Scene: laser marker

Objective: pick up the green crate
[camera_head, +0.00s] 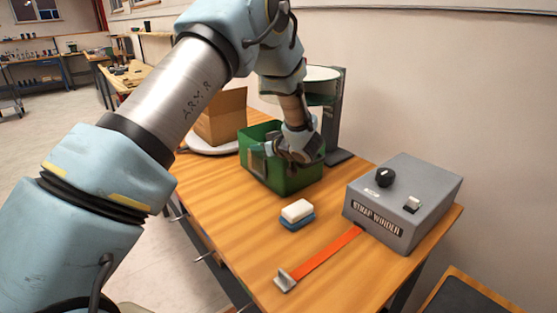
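The green crate (285,182) stands upright on the wooden table, near its middle, with an open top. My gripper (262,157) is at the end of my arm, over and against the crate's upper part. A grey finger shows at the crate's left front wall, near a pale patch. The arm and wrist hide much of the crate's inside and its back right rim. I cannot tell whether the fingers are closed on the wall.
A cardboard box (222,117) on a white round plate (212,149) stands behind left. A dark upright stand (338,120) is close behind the crate. A grey strap winder (405,200) with an orange strap (325,250) is right. A white-and-blue block (297,215) lies in front.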

